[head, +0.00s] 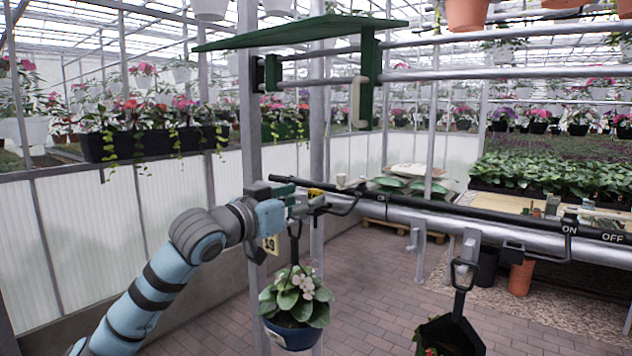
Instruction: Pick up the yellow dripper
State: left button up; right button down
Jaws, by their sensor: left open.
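A small yellow piece (314,192), which looks like the yellow dripper, shows at the black pipe near the middle of the view. It is small and partly hidden by my gripper, so its shape is unclear. My left gripper (311,203) reaches in from the left with its fingers open, right at the yellow piece. I cannot tell whether the fingers touch it or how far they are around it. My right gripper is not in view.
A hanging pot with a pale-flowered plant (291,309) hangs just below my gripper. A second dark hanging pot (449,337) is to the right. The black pipe (480,211) runs along a metal rail. A green panel (300,33) is above. Brick floor lies below.

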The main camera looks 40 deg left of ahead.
aim_at(313, 194)
pick_arm(q)
jog(key=w+p, duration=0.2)
jog(key=w, duration=0.3)
jog(key=shift+w+a+r+p, duration=0.1)
jog(key=shift+w+r+p, duration=0.05)
jog(key=shift+p, duration=0.15)
jog(key=shift+w, duration=0.15)
jog(key=shift+c, duration=0.4)
jog(key=shift+f, duration=0.2)
jog(key=c, duration=0.8)
jog(key=shift+r, duration=0.1)
notch_tip(313, 194, up, 20)
jog(key=p, duration=0.4)
